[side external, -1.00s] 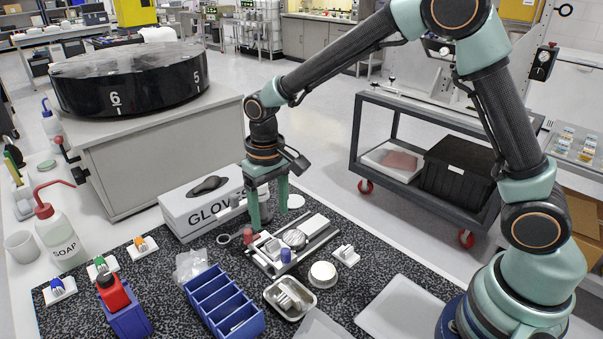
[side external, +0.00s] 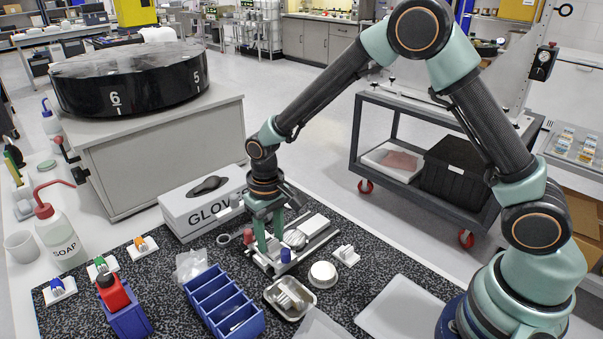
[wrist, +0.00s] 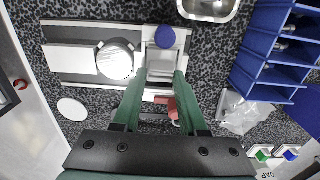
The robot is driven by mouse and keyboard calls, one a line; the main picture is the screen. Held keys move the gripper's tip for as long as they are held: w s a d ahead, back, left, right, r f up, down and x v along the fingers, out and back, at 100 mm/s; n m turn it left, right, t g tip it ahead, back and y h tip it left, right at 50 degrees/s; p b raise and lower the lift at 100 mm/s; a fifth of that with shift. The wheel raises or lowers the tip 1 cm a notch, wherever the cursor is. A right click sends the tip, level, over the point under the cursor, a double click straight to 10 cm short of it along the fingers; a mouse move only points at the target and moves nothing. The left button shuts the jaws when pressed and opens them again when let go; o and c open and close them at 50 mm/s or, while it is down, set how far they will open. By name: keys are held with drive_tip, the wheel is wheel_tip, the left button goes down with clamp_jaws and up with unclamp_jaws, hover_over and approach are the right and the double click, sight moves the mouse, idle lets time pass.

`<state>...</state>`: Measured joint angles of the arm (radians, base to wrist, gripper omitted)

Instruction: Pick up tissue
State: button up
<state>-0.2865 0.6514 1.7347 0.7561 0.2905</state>
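My gripper (wrist: 161,74) is low over the left end of the white mirror fixture (side external: 322,236), fingers apart. In the wrist view, a small pale grey-white square piece (wrist: 160,59) lies between and just beyond the fingertips; it may be the tissue, but I cannot tell for sure. I cannot tell whether the fingers touch it. A blue-capped post (wrist: 165,37) stands close beyond it. The round mirror (wrist: 115,62) sits in the fixture to the left of the fingers. In the side view, the fingers hide part of the fixture end.
A crumpled clear-white bag (side external: 190,265) lies left of the fixture. A blue divided bin (side external: 224,303) and a metal tray (side external: 290,297) are in front. The glove box (side external: 203,203) stands behind. A red-topped post (wrist: 184,108) is beside the right finger.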

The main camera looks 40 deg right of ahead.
clamp_jaws()
drive_tip(key=shift+r, duration=0.1)
wheel_tip(320, 180, up, 19)
drive_tip(key=t, duration=0.2)
hover_over(270, 241)
drive_tip(key=shift+y, duration=0.4)
wheel_tip(270, 241, down, 12)
drive_tip(key=shift+r, duration=0.15)
